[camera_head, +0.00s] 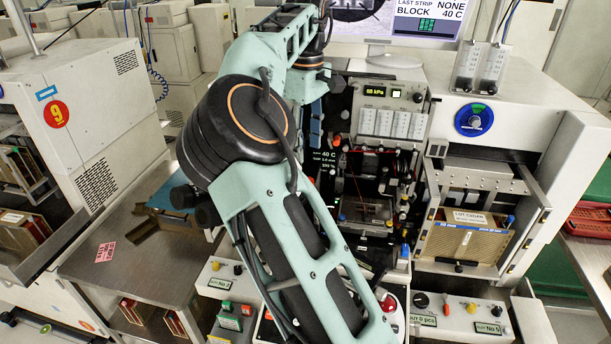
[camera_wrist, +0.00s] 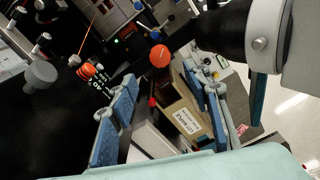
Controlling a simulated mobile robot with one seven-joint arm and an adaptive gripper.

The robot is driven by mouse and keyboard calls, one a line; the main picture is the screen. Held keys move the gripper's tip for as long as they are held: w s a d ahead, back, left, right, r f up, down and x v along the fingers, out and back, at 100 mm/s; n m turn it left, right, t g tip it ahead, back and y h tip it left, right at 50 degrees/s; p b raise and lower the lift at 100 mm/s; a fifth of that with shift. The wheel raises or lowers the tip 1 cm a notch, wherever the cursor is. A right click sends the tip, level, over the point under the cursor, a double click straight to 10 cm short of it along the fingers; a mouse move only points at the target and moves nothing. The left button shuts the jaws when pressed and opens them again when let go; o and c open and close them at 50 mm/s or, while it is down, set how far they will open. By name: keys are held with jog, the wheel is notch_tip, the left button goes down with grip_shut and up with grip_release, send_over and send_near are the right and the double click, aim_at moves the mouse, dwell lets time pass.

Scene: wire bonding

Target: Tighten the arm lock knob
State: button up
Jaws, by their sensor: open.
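My gripper (camera_wrist: 162,82) shows in the wrist view as two blue-padded fingers standing well apart, with nothing gripped between them. A round orange-red knob (camera_wrist: 160,56) lies just beyond the fingertips, apart from the pads. A second, ribbed orange knob (camera_wrist: 88,70) is to the left, beside white lettering on a dark panel. I cannot tell from any label which is the arm lock knob. In the head view my arm covers the middle of the scene, and the gripper cannot be made out clearly beside the dark bonder interior (camera_head: 360,190).
A grey knob (camera_wrist: 40,74) and small levers crowd the wrist view's left. A labelled tan box (camera_wrist: 183,118) lies beyond the fingers. In the head view, a control panel (camera_head: 388,108) sits above the bonder, and a carrier bay (camera_head: 465,237) stands at right.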

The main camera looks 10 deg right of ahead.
notch_tip(320, 180, down, 9)
jog(key=shift+f, duration=0.15)
jog(key=shift+c, duration=0.2)
jog(key=c, duration=1.1)
